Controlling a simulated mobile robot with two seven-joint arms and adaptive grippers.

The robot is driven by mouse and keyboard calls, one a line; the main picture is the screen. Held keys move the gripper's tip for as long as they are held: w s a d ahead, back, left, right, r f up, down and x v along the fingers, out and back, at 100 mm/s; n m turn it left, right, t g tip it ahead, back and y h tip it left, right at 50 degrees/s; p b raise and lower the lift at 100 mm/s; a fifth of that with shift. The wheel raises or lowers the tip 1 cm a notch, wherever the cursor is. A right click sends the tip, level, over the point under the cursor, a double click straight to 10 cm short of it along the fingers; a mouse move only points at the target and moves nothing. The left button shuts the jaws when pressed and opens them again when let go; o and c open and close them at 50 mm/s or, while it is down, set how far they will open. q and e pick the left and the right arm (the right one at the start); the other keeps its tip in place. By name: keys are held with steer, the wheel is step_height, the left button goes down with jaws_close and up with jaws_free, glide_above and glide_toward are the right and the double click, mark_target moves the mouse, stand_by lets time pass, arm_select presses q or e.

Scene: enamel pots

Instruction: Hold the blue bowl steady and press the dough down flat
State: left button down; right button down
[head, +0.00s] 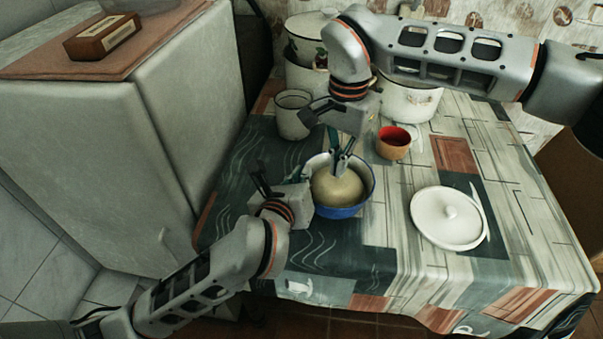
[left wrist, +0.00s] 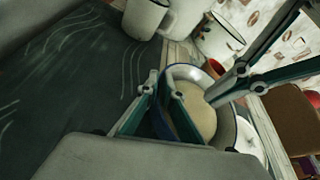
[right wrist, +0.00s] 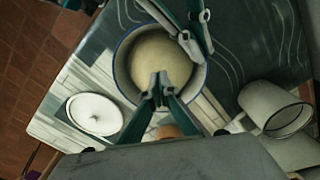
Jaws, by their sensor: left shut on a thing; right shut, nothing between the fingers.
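The blue bowl (head: 345,212) stands on the table and also shows in the left wrist view (left wrist: 231,125). A pale rounded dough (head: 336,190) fills much of it; the right wrist view shows it from above (right wrist: 160,58). My left gripper (head: 310,178) is shut on the bowl's left rim; in the left wrist view its fingers (left wrist: 161,80) lie either side of the wall. My right gripper (head: 339,168) is shut and empty, pointing down with its tips at the dough's upper side. Whether they touch it I cannot tell.
A white lid (head: 448,217) lies to the right. An orange cup (head: 393,145) stands behind the bowl, with a light mug (head: 292,116) and white pots (head: 410,102) farther back. A grey cabinet borders the table's left side. The front of the table is clear.

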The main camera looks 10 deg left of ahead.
mark_target(337, 180)
arm_select(q)
steer(key=shift+f, duration=0.25)
arm_select(e)
steer(key=shift+s+f, duration=0.1)
steer(key=shift+f, duration=2.5)
stand_by(0.3)
steer(key=shift+r, duration=0.15)
steer(key=shift+r, duration=3.95)
arm_select(q)
steer(key=c, duration=2.2)
jaws_free()
steer(key=shift+o, duration=0.2)
steer(key=shift+r, duration=0.1)
